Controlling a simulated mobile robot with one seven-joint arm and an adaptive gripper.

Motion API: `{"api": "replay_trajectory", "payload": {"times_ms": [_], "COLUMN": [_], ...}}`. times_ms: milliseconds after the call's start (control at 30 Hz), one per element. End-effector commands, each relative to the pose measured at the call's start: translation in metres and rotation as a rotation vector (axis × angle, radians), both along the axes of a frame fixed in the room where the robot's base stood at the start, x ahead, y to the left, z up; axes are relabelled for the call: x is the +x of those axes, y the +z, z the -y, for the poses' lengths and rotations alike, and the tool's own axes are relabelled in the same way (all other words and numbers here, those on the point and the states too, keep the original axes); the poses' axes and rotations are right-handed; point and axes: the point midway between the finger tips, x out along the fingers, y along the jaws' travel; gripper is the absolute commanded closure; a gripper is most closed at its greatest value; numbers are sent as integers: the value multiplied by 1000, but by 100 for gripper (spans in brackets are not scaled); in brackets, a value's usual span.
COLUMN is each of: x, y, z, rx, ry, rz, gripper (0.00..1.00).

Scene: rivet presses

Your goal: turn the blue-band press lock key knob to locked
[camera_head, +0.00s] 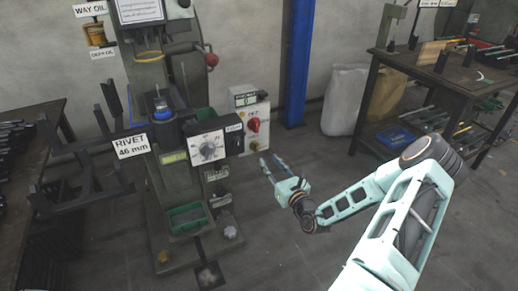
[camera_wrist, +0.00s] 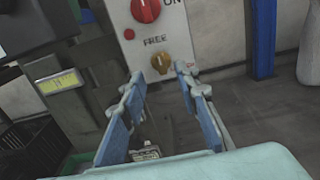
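The press (camera_head: 160,150) stands left of centre in the head view, with a blue band (camera_head: 164,114) on its column. A pale control panel (camera_head: 250,120) is at its right side, with a red knob (camera_head: 253,125) above a small brass-coloured key knob (camera_head: 255,145). In the wrist view the key knob (camera_wrist: 161,63) sits under the word FREE, below the large red knob (camera_wrist: 146,10). My gripper (camera_head: 272,163) is open and empty, in front of and below the panel. Its blue fingers (camera_wrist: 160,88) frame the key knob from the near side, apart from it.
A blue post (camera_head: 297,65) stands right of the panel. A black box with a white dial (camera_head: 207,148) juts out left of it. A green tray (camera_head: 188,217) sits low on the press.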

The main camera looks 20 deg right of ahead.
Motion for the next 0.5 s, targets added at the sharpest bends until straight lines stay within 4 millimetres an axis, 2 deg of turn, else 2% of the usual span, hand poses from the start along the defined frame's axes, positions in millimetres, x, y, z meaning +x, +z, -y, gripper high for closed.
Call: {"api": "replay_trajectory", "payload": {"times_ms": [500], "x": [87], "y": [-2], "z": [-5], "rx": [-4], "ry": [6], "rz": [0], "gripper": [71]}}
